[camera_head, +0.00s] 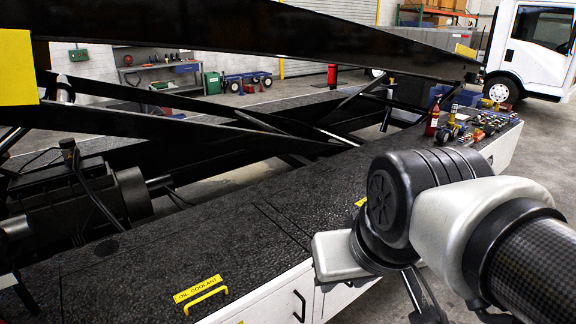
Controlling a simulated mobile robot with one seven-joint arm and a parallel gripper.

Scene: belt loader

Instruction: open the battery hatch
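The loader's black textured deck (200,235) runs from lower left to upper right, with thin seams that outline hatch panels. No label reading battery is legible. My arm comes in from the right and its end points down beside the deck's near edge. A dark part (427,298) at the bottom may be my gripper; its fingers are not clear.
The white side (270,303) below the deck has a black pull handle (299,306). Black lift beams (180,125) cross above the deck. Bottles and tools (470,125) stand at its far end, including a red extinguisher (433,118). A white truck (530,50) stands behind.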

